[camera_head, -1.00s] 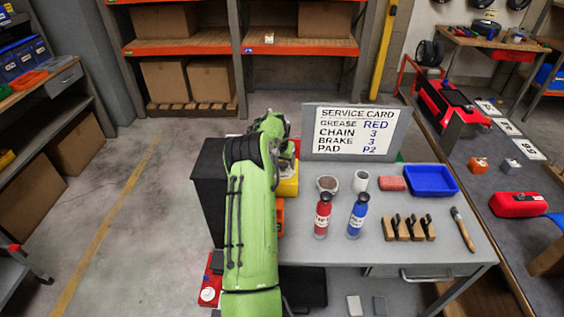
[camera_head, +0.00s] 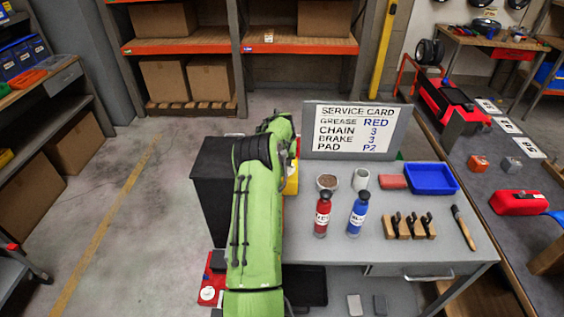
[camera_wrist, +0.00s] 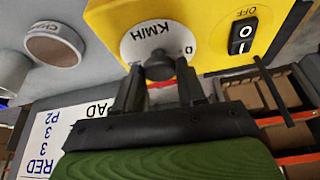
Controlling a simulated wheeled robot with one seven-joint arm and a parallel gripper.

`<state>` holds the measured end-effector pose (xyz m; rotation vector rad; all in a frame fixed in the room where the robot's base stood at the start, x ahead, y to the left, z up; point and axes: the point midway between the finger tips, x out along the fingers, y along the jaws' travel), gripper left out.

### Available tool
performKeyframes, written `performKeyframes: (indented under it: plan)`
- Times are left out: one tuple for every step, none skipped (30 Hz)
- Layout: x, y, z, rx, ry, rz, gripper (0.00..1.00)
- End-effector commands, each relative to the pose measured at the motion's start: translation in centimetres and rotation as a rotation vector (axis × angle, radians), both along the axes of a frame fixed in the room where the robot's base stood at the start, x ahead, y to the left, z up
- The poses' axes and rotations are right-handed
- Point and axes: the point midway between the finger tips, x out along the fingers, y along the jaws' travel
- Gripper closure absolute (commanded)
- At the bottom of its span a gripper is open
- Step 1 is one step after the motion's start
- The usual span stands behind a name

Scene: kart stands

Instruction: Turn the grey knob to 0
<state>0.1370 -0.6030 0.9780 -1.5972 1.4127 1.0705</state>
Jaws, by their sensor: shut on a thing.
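The grey knob (camera_wrist: 159,66) shows dark in the wrist view, at the lower edge of a white dial (camera_wrist: 158,40) marked KM/H, with a 0 at its right. The dial sits on a yellow box (camera_wrist: 105,17). My gripper (camera_wrist: 160,84) is shut on the knob, one finger on each side. The knob's pointer cannot be made out. In the head view, a strip of the yellow box (camera_head: 293,181) shows beside my green arm, which hides the knob and gripper.
A black-and-white rocker switch (camera_wrist: 242,36) marked OFF is right of the dial. A service card (camera_head: 347,132) stands at the bench's back. Red (camera_head: 323,215) and blue (camera_head: 358,214) bottles stand right of my arm.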

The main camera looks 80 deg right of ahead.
Motion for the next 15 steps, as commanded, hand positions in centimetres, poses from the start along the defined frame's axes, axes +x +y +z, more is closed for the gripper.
performKeyframes:
  plan:
    - [-0.11,-0.08,-0.14,-0.003,-0.002,0.040,0.91]
    - [-0.09,-0.07,-0.13,-0.003,-0.002,0.064,0.91]
    - [-0.12,-0.08,-0.09,-0.003,-0.002,0.084,0.91]
    - [-0.13,-0.09,-0.07,-0.003,-0.001,0.093,0.91]
    - [-0.12,-0.08,-0.05,-0.003,-0.001,0.099,0.91]
    - [-0.11,-0.07,-0.03,-0.003,0.000,0.100,0.91]
    - [-0.10,-0.07,-0.02,-0.003,0.000,0.100,0.91]
    - [-0.10,-0.07,-0.01,-0.003,0.000,0.100,0.91]
    - [-0.11,-0.07,0.00,-0.003,0.001,0.100,0.91]
    - [-0.11,-0.07,0.00,-0.003,0.000,0.099,0.91]
    - [-0.10,-0.06,0.00,-0.003,0.000,0.099,0.91]
    - [-0.10,-0.06,0.00,-0.003,0.000,0.099,0.59]
    - [-0.10,-0.05,0.01,-0.003,0.000,0.099,0.54]
    - [-0.10,-0.05,0.01,-0.003,0.000,0.099,0.50]
    - [-0.09,-0.05,0.01,-0.003,0.000,0.099,0.43]
